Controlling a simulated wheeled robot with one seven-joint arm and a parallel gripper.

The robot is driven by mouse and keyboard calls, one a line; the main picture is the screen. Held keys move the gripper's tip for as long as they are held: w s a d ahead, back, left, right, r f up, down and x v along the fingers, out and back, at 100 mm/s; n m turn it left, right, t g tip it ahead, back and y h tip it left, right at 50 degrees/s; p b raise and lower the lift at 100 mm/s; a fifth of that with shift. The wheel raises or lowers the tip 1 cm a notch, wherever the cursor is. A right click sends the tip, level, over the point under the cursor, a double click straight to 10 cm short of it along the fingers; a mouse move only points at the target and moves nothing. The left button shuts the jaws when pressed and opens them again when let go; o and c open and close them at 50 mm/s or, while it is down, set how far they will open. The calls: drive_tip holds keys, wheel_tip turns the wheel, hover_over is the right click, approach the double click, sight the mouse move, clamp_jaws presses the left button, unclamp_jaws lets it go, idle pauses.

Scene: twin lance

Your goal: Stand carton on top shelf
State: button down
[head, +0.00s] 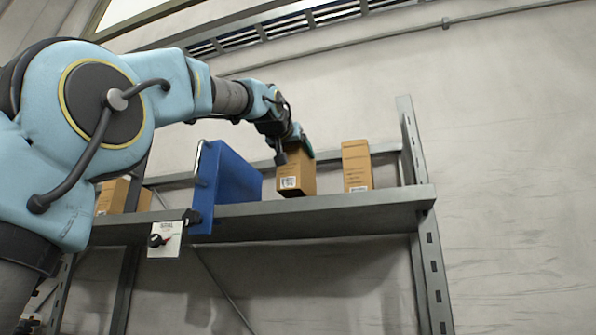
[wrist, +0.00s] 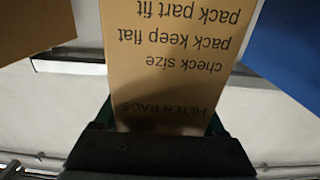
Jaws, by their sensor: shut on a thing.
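A brown cardboard carton (head: 297,178) with a white printed label is upright at the top shelf (head: 330,206), between a blue bin and another carton. My gripper (head: 293,150) is shut on this carton from above and behind. In the wrist view the held carton (wrist: 178,60) fills the middle, its print upside down, with my gripper (wrist: 160,125) around its near end. Whether the carton's base touches the shelf or hangs just above it, I cannot tell.
A blue bin (head: 235,178) stands left of the held carton, and a second carton (head: 357,166) stands to its right with a gap. More cartons (head: 120,196) are at the far left. A shelf upright (head: 425,215) closes the right end.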

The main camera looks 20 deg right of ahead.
sight(289, 157)
drive_tip(key=shift+f, duration=2.15)
unclamp_jaws()
drive_tip(key=shift+s+a+b, duration=0.2)
drive_tip(key=shift+s+b, duration=0.05)
drive_tip(key=shift+b, duration=0.05)
drive_tip(key=b+v, duration=0.5)
drive_tip(key=v, duration=0.5)
drive_tip(key=shift+s+a+b, duration=0.15)
drive_tip(key=shift+s+b, duration=0.05)
drive_tip(key=shift+b, duration=0.2)
drive_tip(key=shift+s+a, duration=0.35)
